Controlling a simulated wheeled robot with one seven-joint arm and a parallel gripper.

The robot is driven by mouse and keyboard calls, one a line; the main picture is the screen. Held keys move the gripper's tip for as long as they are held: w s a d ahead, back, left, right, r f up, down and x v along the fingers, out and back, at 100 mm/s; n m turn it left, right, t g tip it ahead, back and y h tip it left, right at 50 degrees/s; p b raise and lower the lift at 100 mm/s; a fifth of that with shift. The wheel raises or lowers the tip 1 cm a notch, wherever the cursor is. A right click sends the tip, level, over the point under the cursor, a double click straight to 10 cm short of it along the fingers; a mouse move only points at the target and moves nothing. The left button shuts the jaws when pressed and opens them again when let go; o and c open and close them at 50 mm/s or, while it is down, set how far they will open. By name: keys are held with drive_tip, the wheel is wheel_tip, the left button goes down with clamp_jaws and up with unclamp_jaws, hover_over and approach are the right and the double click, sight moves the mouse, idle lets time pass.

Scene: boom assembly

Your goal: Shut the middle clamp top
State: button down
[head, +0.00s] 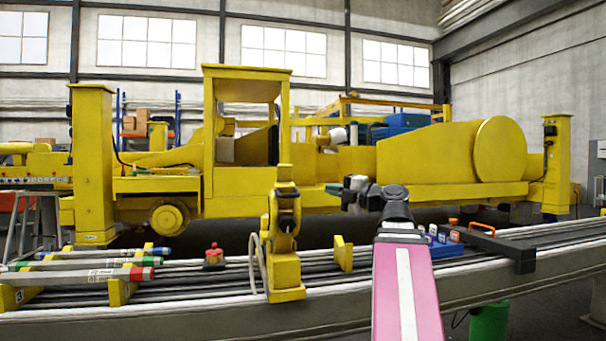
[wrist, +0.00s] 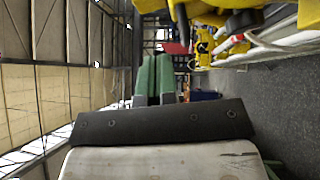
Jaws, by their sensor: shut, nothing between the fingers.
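The middle clamp (head: 285,245) is a yellow upright piece on the rail bench, with black joint parts on its upper half and a pale hose looped on its left side. Its top (head: 286,185) points up, and it looks raised. My gripper (head: 334,188) is to the right of the clamp top in the head view, apart from it in the picture; how far apart in depth I cannot tell. In the wrist view the green fingers of my gripper (wrist: 155,65) lie side by side, closed, with nothing between them. Yellow parts and a pale hose show at the upper right there.
Striped tubes (head: 90,272) lie on yellow supports at the left of the bench (head: 480,275). A red-topped part (head: 213,256) and a yellow block (head: 343,253) flank the clamp. A blue tray (head: 440,245) stands to the right, and a big yellow machine (head: 420,155) behind.

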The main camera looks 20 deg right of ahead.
drive_tip(key=s+r+n+y, duration=0.1)
drive_tip(key=r+n, duration=0.1)
approach(289, 170)
drive_tip(key=x, duration=0.5)
drive_tip(key=shift+s+a, duration=0.1)
drive_tip(key=shift+a, duration=0.45)
drive_tip(key=shift+w+r, duration=0.2)
drive_tip(key=shift+w, duration=0.45)
drive_tip(key=shift+g, duration=0.3)
